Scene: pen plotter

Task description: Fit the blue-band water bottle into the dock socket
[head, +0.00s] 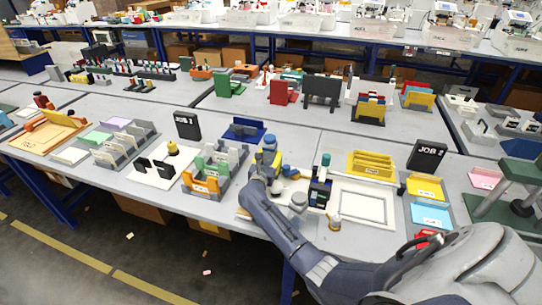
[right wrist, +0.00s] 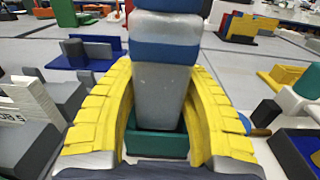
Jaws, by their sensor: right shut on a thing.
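The blue-band water bottle (right wrist: 158,85) stands upright between my right gripper's yellow fingers in the right wrist view. It has a grey body and a blue band (right wrist: 165,50). In the head view, its blue top (head: 270,140) shows above my right gripper (head: 267,158), which is shut on it. The green dock socket (right wrist: 140,145) surrounds the bottle's lower end in the right wrist view. I cannot tell how deep the bottle sits or whether it touches the socket floor. The arm and gripper hide the socket in the head view. My left gripper is not in view.
A blue holder (head: 245,130) stands behind the gripper. A dark device with a green top (head: 320,185) and a white framed panel (head: 365,203) are to the right. The table's front edge is near.

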